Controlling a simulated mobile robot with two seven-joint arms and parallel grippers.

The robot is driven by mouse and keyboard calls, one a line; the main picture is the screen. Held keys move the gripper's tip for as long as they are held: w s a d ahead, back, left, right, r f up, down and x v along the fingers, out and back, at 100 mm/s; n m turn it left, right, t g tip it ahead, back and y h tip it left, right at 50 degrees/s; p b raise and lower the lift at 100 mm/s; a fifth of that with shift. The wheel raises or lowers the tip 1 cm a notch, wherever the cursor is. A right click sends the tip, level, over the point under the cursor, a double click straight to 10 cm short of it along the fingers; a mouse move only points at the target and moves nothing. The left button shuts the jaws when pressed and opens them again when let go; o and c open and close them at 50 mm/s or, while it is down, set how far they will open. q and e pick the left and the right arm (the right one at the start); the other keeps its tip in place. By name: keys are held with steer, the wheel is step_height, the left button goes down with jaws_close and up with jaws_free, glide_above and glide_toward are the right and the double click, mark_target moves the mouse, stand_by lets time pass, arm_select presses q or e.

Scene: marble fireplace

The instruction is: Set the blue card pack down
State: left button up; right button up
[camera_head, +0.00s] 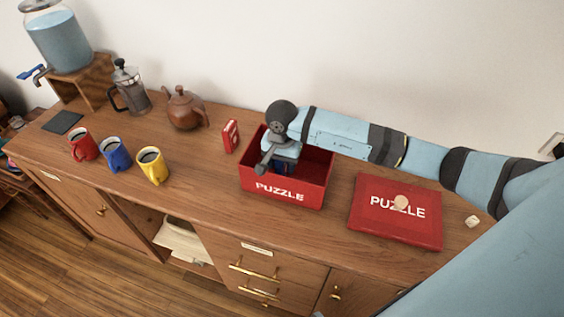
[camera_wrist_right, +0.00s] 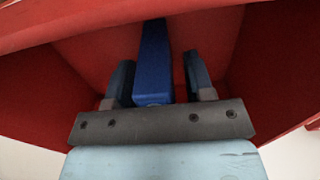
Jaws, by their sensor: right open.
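The blue card pack (camera_wrist_right: 153,62) is inside the open red puzzle box (camera_head: 287,195), seen in the right wrist view between my right fingers. My right gripper (camera_wrist_right: 158,66) is open, with one finger on each side of the pack and a visible gap at the right finger. In the head view my right gripper (camera_head: 282,158) reaches down into the box, and its fingertips and most of the pack are hidden. Whether the pack rests on the box floor cannot be told. My left gripper is not in view.
The red puzzle lid (camera_head: 395,225) lies right of the box. A small red card pack (camera_head: 231,136) stands left of it. Red (camera_head: 82,146), blue (camera_head: 115,154) and yellow (camera_head: 152,166) mugs, a brown teapot (camera_head: 185,109) and a French press (camera_head: 130,88) are farther left.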

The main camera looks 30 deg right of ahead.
step_height(320, 180, up, 12)
steer(key=shift+r+b, duration=0.15)
steer(key=shift+b, duration=0.15)
stand_by(0.6)
